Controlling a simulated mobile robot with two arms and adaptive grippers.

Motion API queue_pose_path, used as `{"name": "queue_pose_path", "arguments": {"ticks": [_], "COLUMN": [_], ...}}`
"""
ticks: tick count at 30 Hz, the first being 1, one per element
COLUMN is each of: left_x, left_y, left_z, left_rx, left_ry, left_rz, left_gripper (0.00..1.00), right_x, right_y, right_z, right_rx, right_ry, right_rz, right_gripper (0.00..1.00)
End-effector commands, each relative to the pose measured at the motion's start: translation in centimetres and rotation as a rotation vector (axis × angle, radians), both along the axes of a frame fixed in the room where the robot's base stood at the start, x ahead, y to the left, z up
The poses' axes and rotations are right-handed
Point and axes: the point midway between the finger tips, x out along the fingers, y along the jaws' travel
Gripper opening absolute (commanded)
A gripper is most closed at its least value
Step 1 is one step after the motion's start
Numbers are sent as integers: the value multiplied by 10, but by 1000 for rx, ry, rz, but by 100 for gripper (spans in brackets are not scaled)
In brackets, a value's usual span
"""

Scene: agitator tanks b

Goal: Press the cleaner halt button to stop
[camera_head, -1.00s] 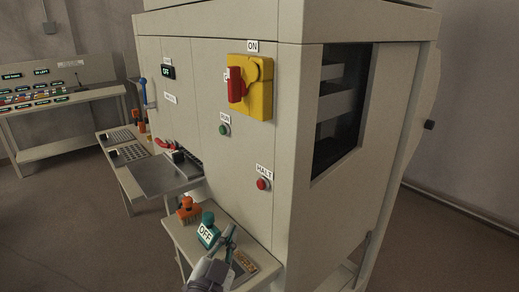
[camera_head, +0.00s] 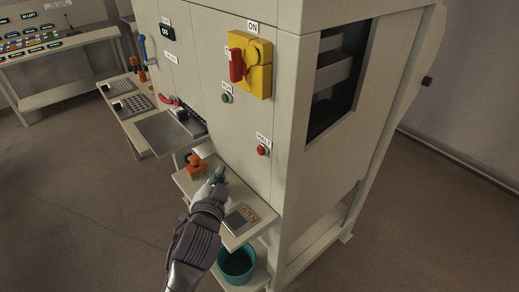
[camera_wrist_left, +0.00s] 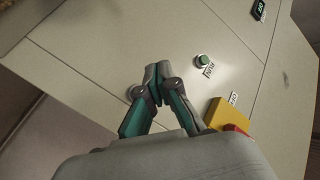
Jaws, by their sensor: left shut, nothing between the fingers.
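The red HALT button (camera_head: 263,150) is on the front panel of the beige machine, under a white HALT label. My left gripper (camera_head: 217,174) is in front of the panel, to the left of and lower than the button in the picture, apart from it. In the left wrist view the fingers (camera_wrist_left: 157,75) are shut and empty. The green RUN button (camera_wrist_left: 202,61) shows to their right there, and in the head view (camera_head: 226,97). My right gripper is not in view.
A yellow switch box with a red handle (camera_head: 237,66) juts from the panel above. A low shelf holds an orange brush (camera_head: 197,165) and a small flat item (camera_head: 241,218). A teal bucket (camera_head: 237,262) stands below. A metal tray (camera_head: 170,133) projects to the left.

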Motion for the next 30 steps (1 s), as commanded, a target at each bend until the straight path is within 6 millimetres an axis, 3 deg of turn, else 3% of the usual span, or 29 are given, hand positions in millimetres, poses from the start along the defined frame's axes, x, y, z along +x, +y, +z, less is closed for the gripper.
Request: {"name": "queue_pose_path", "arguments": {"ticks": [8,18,30], "left_x": [10,44,62], "left_y": [-10,-45,-62], "left_z": [-1,-1,1], "left_rx": [-3,-2,-1], "left_ry": [-2,-3,-2], "left_rz": [-1,-2,-1], "left_gripper": [0,0,0], "right_x": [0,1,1], "right_y": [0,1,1], "right_z": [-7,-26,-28], "right_rx": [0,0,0], "right_ry": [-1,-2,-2], "right_rz": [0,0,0], "right_gripper": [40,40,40]}}
